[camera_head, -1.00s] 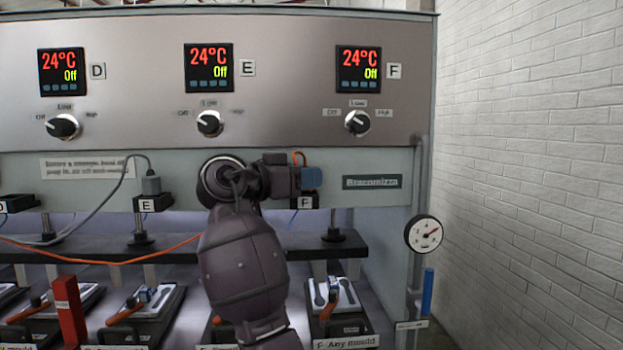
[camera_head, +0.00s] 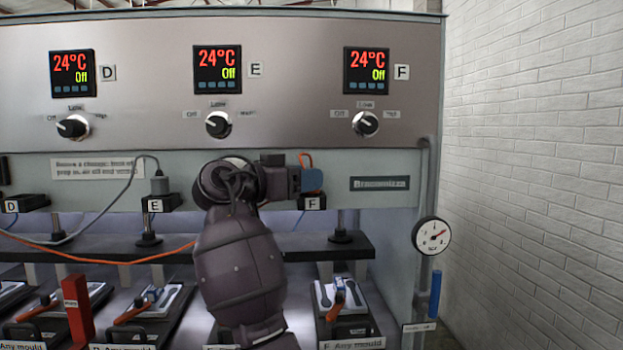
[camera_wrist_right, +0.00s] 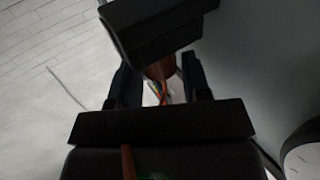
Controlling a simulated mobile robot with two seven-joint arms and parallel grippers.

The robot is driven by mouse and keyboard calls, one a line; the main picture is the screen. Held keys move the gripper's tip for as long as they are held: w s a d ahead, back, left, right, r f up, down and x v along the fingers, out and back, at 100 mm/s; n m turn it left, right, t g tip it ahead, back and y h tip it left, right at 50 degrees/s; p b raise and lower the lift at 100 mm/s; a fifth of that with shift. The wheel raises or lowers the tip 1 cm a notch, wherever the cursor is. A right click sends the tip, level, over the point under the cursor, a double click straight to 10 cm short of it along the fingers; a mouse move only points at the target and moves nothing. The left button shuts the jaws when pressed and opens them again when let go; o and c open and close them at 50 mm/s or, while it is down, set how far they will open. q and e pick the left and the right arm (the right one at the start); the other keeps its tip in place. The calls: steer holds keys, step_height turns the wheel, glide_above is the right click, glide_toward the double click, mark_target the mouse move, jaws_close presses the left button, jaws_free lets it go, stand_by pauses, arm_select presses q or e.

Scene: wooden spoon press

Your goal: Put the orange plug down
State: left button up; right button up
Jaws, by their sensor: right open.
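My right gripper (camera_head: 310,180) is at the front panel beside the black block marked F (camera_head: 313,203), with a blue finger facing right. An orange cable loop (camera_head: 306,157) rises just above that finger. In the right wrist view, my open jaws (camera_wrist_right: 163,85) stand on either side of an orange-brown piece (camera_wrist_right: 158,70), probably the plug, below a large black block (camera_wrist_right: 160,30). Coloured strands show between the fingers. Whether the plug touches the block or a finger I cannot tell. In the head view the plug's body is hidden. My left gripper is not in view.
An orange cable (camera_head: 110,263) crosses the press front at left. Blocks D (camera_head: 25,203) and E (camera_head: 160,204) sit further left. A pressure gauge (camera_head: 432,236) and pipe stand to the right. Moulds with orange handles (camera_head: 135,312) lie below. A white brick wall is at the right.

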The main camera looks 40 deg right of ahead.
steer(key=a, duration=1)
steer(key=shift+w+a, duration=0.15)
